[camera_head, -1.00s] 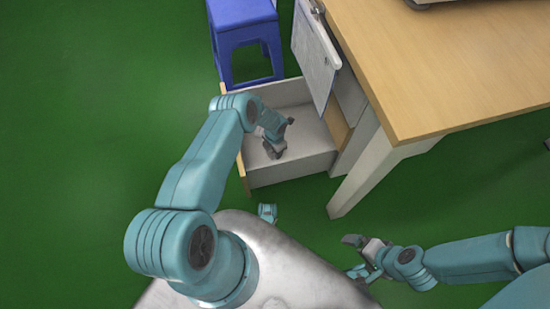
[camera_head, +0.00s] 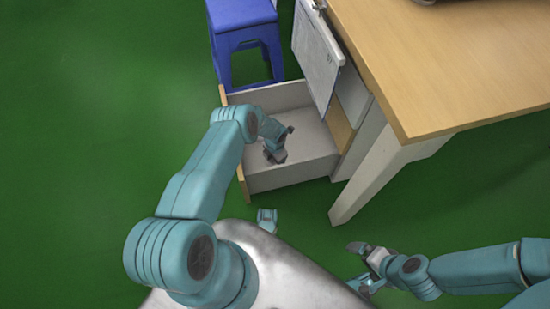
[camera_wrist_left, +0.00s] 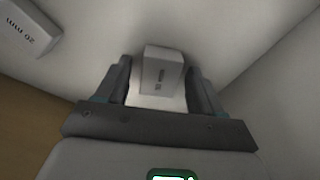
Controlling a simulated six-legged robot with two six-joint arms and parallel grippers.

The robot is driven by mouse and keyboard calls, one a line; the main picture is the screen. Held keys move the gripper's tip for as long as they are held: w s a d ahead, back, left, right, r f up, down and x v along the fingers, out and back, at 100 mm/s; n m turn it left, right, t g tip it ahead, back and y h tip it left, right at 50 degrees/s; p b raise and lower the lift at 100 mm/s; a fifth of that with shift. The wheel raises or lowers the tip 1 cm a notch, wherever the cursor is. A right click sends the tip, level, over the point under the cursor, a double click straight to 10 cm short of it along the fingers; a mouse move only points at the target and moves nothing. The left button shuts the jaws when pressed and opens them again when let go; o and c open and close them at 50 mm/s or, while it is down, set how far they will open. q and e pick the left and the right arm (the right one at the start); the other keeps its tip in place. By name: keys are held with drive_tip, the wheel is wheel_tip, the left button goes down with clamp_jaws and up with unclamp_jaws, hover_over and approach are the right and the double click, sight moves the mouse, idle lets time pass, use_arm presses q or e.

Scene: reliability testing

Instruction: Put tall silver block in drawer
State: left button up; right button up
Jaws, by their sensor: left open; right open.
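The drawer (camera_head: 318,150) is pulled out beside the table. My left gripper (camera_head: 274,154) reaches down into it. In the left wrist view, my left gripper (camera_wrist_left: 160,92) is open, with one finger on each side of a silver block (camera_wrist_left: 163,65) with small dark print on its side. I cannot tell whether the fingers touch it. A second silver block (camera_wrist_left: 30,28), printed "20 mm", lies apart at the upper left in that view. The blocks are hard to make out in the head view. My right gripper (camera_head: 362,262) is open and empty above the floor.
A wooden table (camera_head: 440,60) with white legs stands at the right. A clipboard (camera_head: 317,60) hangs at its side above the drawer. A blue stool (camera_head: 243,40) stands behind the drawer. The green floor at the left is clear.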

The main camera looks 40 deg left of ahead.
use_arm(q)
drive_tip(key=shift+r, duration=0.1)
wheel_tip(320, 180, up, 12)
drive_tip(key=p, duration=1.2)
drive_tip(key=shift+r, duration=0.1)
